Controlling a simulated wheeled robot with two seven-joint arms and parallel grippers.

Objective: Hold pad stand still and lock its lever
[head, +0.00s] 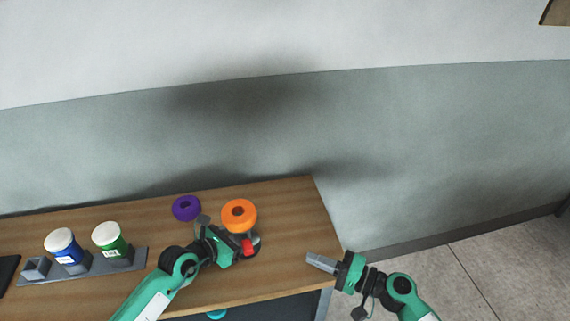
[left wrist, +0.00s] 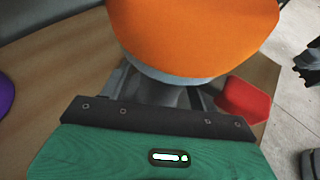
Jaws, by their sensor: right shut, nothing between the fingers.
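The pad stand carries a round orange pad (head: 239,214) with a dark centre and stands near the table's right end. Its red lever (head: 248,247) sticks out low on the near side. In the left wrist view the orange pad (left wrist: 190,35) fills the top, with the red lever (left wrist: 245,100) at its right. My left gripper (head: 238,242) is at the stand, its fingers on both sides of the grey stem (left wrist: 170,92) under the pad. Whether they press on it is hidden. My right gripper (head: 316,261) is shut and empty, right of the stand by the table's right edge.
A purple ring (head: 186,208) lies left of the stand on the wooden table (head: 295,215). A blue jar (head: 66,250) and a green jar (head: 110,240) with white lids stand in a grey rack (head: 125,264) at the left. The wall is close behind; floor is open at right.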

